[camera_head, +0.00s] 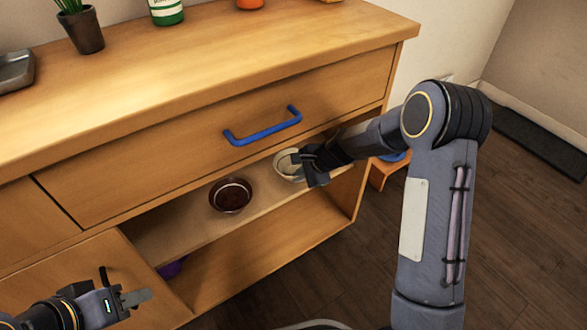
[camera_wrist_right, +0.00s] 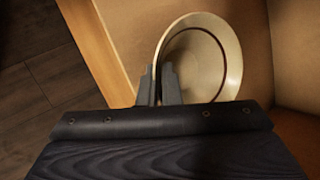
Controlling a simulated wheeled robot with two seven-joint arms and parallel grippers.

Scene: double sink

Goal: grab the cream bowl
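The cream bowl (camera_head: 284,166) stands on the upper shelf of the cabinet, under the drawer, towards its right end. My right gripper (camera_head: 308,164) reaches in over its right side and hides part of it. In the right wrist view, the bowl (camera_wrist_right: 205,62) shows its inside with a dark ring. The fingers of my right gripper (camera_wrist_right: 158,75) are close together at its near-left rim, one outside and one inside, with the wall between them. My left gripper (camera_head: 132,299) is at the lower left, away from the bowl; its finger gap is not clear.
A dark brown bowl (camera_head: 231,196) sits on the same shelf, left of the cream one. The drawer with a blue handle (camera_head: 262,127) is just above. A purple object (camera_head: 172,268) is partly hidden on the lower level. Wooden floor (camera_head: 500,250) lies to the right.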

